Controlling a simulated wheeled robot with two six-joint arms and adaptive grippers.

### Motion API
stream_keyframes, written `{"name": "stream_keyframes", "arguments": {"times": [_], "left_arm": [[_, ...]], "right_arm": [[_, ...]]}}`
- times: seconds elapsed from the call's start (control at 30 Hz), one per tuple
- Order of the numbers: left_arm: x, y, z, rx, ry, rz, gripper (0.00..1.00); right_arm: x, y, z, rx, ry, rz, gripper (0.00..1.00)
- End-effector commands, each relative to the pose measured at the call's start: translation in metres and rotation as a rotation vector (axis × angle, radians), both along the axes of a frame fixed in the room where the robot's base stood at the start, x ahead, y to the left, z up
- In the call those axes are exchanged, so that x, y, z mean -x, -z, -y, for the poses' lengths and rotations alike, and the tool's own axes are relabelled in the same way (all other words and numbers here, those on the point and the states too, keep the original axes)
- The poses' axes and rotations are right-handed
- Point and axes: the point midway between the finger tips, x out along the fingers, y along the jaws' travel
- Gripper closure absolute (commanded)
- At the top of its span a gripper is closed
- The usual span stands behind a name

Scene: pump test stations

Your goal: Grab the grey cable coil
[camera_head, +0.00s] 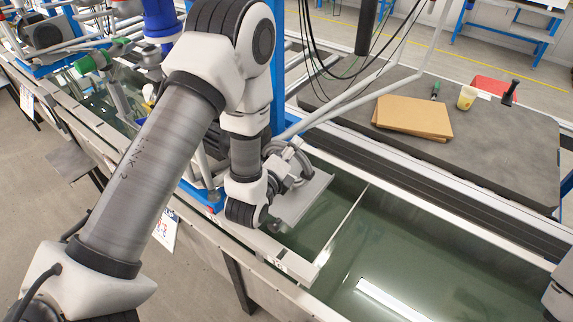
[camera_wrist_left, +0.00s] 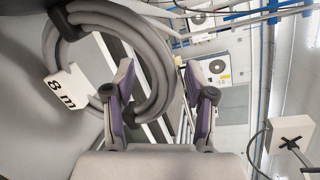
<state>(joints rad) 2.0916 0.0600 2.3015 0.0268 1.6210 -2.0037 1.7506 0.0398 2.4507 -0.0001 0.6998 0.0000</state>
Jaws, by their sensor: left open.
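The grey cable coil (camera_wrist_left: 163,72) hangs in the upper left of the left wrist view, with a white tag (camera_wrist_left: 68,88) marked "8 m". My left gripper (camera_wrist_left: 158,78) is open, with purple-padded fingers on either side of the coil's right-hand strands. The left finger shows against the coil's opening; the right finger is apart from the coil. Whether the pads touch it, I cannot tell. In the head view, the left gripper (camera_head: 283,172) is small beside a grey ring that looks like the coil (camera_head: 296,152), above a grey plate. My right gripper is not in view.
A water tank (camera_head: 400,250) with a metal rim lies below and right of the gripper. A blue post (camera_head: 277,60) and pale pipes stand close behind my arm.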

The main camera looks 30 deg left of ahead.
Motion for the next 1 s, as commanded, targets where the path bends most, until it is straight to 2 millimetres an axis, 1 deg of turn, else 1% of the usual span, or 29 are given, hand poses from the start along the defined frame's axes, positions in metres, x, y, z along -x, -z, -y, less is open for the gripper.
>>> {"name": "stream_keyframes", "arguments": {"times": [0.03, 0.1, 0.23, 0.27, 0.3, 0.37, 0.4, 0.43, 0.8, 1.0], "left_arm": [[-0.005, 0.0, -0.001, 0.0, -0.001, 0.001, 0.45], [-0.008, 0.001, -0.001, 0.0, 0.0, -0.001, 0.45], [-0.007, 0.002, -0.001, 0.0, 0.001, -0.001, 0.45], [-0.007, 0.002, -0.001, 0.001, 0.0, -0.001, 0.48], [-0.007, 0.002, -0.001, 0.001, 0.0, -0.001, 0.63], [-0.007, 0.002, -0.001, 0.001, 0.0, -0.001, 0.84], [-0.007, 0.002, -0.001, 0.001, 0.0, -0.001, 0.98], [-0.007, 0.002, -0.001, 0.001, 0.0, -0.001, 1.0], [-0.008, 0.0, -0.001, 0.001, -0.001, 0.001, 1.0], [-0.012, -0.01, 0.003, -0.001, 0.004, 0.003, 1.0]], "right_arm": [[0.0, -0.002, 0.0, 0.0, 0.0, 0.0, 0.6], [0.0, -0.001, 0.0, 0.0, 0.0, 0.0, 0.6], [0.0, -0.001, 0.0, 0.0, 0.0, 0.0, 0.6], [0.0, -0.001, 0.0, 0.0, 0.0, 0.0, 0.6], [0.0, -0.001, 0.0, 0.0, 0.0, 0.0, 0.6], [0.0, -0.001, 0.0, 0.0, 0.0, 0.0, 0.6], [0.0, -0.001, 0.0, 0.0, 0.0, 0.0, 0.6], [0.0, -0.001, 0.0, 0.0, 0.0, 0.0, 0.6], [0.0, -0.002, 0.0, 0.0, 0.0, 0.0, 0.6], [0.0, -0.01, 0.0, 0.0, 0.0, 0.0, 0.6]]}}
